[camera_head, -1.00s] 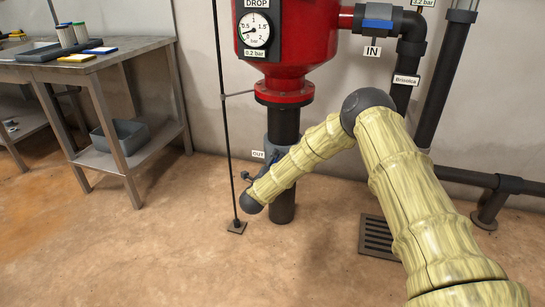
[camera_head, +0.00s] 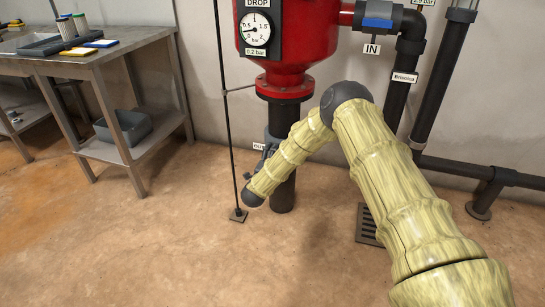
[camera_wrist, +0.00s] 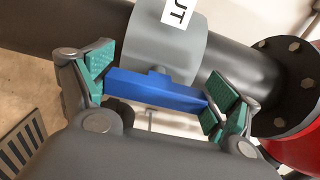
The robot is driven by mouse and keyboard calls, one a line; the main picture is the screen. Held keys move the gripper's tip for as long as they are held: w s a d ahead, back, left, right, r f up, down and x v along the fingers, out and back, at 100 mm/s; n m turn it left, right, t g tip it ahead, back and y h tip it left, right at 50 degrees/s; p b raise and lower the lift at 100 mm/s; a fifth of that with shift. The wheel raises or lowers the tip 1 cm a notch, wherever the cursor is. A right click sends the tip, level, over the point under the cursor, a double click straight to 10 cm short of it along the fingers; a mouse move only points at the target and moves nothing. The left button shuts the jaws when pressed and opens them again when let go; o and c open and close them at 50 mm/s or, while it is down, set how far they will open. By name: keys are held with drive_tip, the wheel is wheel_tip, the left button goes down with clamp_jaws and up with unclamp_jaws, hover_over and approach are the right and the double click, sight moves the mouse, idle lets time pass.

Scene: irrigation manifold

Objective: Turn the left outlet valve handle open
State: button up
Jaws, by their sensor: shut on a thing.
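The blue outlet valve handle (camera_wrist: 140,86) shows in the wrist view, on a grey valve body (camera_wrist: 168,42) with a partly cut-off "OUT" label. The handle lies roughly along the dark pipe (camera_wrist: 70,22). My gripper (camera_wrist: 158,90) has its green pads at the two ends of the handle and is shut on it. In the head view, my arm hides most of the valve under the red tank (camera_head: 290,45), and the handle cannot be made out there. The "OUT" label (camera_head: 259,147) is partly covered.
A blue inlet handle (camera_head: 377,22) sits above the "IN" label. A thin black rod (camera_head: 228,120) stands left of the outlet pipe. A floor drain (camera_head: 367,225) lies to the right, a metal bench (camera_head: 100,62) to the left. The front floor is open.

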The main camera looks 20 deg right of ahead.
drive_tip(key=o, duration=0.8)
drive_tip(key=v, duration=1.2)
